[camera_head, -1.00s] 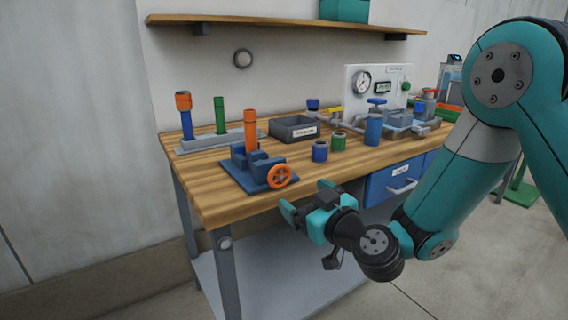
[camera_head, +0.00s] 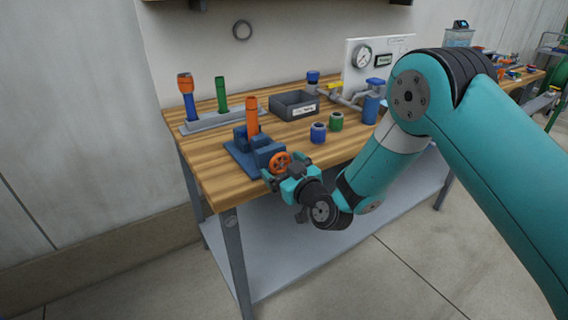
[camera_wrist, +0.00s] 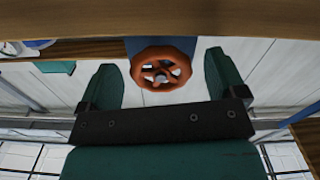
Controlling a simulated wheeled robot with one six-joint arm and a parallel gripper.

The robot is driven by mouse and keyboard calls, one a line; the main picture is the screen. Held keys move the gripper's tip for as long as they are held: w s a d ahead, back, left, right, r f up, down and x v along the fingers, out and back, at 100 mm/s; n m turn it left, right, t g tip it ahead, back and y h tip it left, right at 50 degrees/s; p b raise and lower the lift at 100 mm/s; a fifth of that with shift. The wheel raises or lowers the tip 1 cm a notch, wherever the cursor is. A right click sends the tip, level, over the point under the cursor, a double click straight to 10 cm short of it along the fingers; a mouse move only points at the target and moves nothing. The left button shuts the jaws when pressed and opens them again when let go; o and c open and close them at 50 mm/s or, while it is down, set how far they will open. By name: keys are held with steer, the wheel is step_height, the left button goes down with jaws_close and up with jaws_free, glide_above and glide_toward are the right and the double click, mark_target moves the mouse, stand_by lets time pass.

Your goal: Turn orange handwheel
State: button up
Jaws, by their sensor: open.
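The orange handwheel (camera_head: 280,162) is on the front of a blue vise (camera_head: 254,150) at the workbench's front left edge. An orange upright cylinder (camera_head: 252,116) stands in the vise. My gripper (camera_head: 284,178) is open, right at the handwheel in the head view. In the wrist view the handwheel (camera_wrist: 161,69) shows between my two open green fingers (camera_wrist: 163,85), with a gap on both sides. I cannot tell how far the fingertips reach past its rim. The fingers partly cover the wheel's lower edge in the head view.
The wooden workbench (camera_head: 215,178) carries a grey bin (camera_head: 294,106), a blue cap (camera_head: 318,133) and a green cap (camera_head: 336,122) right of the vise. A rack (camera_head: 205,122) with upright tubes stands behind it. A gauge panel (camera_head: 372,58) is at the back.

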steer(key=shift+c, duration=0.3)
steer(key=c, duration=0.9)
steer(key=shift+o, duration=0.2)
steer(key=m, duration=0.4)
steer(key=shift+m, duration=0.4)
steer(key=o, duration=0.9)
